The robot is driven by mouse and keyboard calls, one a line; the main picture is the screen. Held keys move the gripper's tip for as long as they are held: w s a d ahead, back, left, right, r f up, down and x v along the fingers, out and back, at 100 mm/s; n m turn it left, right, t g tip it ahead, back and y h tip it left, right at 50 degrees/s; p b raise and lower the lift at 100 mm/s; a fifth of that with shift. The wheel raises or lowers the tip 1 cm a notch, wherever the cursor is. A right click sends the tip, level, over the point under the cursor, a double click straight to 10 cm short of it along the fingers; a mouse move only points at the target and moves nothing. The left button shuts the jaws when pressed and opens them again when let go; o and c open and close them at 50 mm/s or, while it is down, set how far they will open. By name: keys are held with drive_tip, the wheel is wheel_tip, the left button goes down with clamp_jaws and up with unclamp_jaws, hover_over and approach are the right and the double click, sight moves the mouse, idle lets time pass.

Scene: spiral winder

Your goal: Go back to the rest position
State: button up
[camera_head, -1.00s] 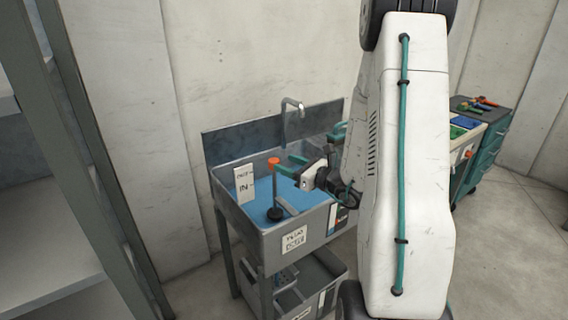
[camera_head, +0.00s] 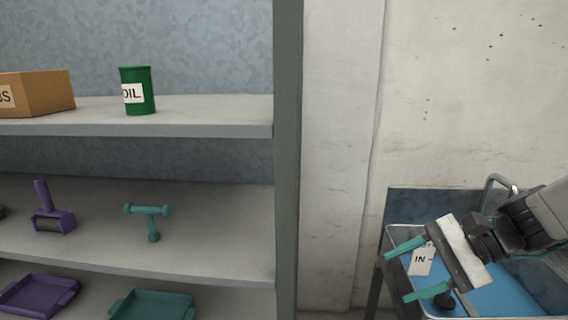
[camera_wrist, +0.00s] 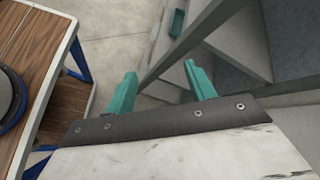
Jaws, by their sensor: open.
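My gripper (camera_head: 398,271) shows at the lower right of the head view, with two teal fingers spread apart and nothing between them. In the wrist view my gripper (camera_wrist: 158,85) is also open and empty, with bare floor and part of a grey frame beyond the fingers. Part of my arm shows at the right edge of the head view.
A grey shelf unit (camera_head: 200,258) fills the left of the head view. It holds a green oil can (camera_head: 137,91), a cardboard box (camera_head: 38,93), purple and teal tools and trays. A wooden-topped table (camera_wrist: 32,45) with blue legs stands left in the wrist view.

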drive_tip(key=s+d+r+n+h, duration=0.1)
drive_tip(key=s+d+n+h, duration=0.1)
drive_tip(key=s+n+h, duration=0.3)
drive_tip(key=s+d+r+n+h, duration=0.1)
drive_tip(key=s+d+n+h, duration=0.2)
drive_tip(key=s+n+h, duration=0.3)
drive_tip(key=shift+s+d+r, duration=0.2)
drive_tip(key=shift+s+d, duration=0.05)
drive_tip(key=shift+s, duration=0.6)
idle(3.1)
